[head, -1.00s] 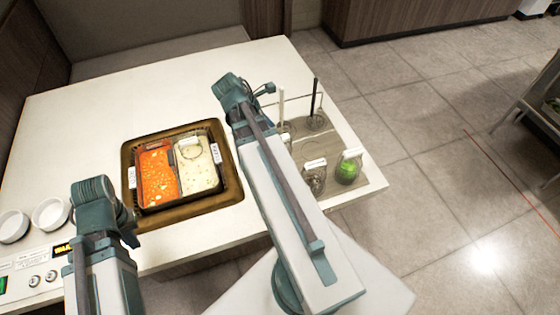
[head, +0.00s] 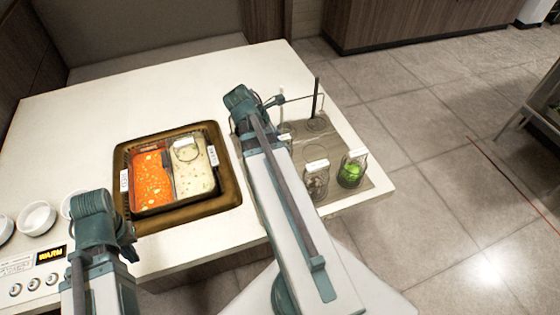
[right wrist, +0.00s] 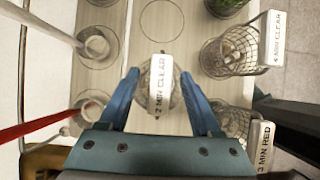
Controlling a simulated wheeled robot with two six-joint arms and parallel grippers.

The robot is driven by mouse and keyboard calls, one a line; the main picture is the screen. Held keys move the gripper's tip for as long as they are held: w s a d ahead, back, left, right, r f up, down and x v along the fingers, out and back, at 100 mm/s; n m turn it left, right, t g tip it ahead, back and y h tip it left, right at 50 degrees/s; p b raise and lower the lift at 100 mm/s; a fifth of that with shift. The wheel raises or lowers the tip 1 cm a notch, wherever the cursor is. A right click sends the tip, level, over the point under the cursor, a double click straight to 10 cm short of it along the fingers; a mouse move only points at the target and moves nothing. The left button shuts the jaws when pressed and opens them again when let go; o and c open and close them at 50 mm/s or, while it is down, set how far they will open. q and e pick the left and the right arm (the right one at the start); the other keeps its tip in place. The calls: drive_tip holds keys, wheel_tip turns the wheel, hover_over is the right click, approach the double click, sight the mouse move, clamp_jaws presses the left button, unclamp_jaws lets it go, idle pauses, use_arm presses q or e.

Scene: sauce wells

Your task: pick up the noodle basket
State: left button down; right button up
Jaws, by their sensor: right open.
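My right gripper (right wrist: 159,73) is open in the right wrist view. Its blue fingers are on either side of a wire basket whose white tag (right wrist: 159,84) reads "2 MIN CLEAR"; I cannot tell whether they touch it. In the head view the right gripper (head: 272,100) is over the mat's left part, and a basket (head: 316,182) shows right of my arm. My left gripper (head: 128,236) is near the pot's front left; its jaws are unclear.
A pot with red broth (head: 151,182) and pale broth (head: 192,170) sits in a brown surround (head: 228,188). A basket with greens (head: 351,174) stands at the mat's right. Ladles stand in holders on the mat. White bowls (head: 36,218) are at left; floor lies beyond the table's right edge.

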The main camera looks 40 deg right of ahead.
clamp_jaws()
drive_tip(key=shift+r, duration=0.2)
idle(0.4)
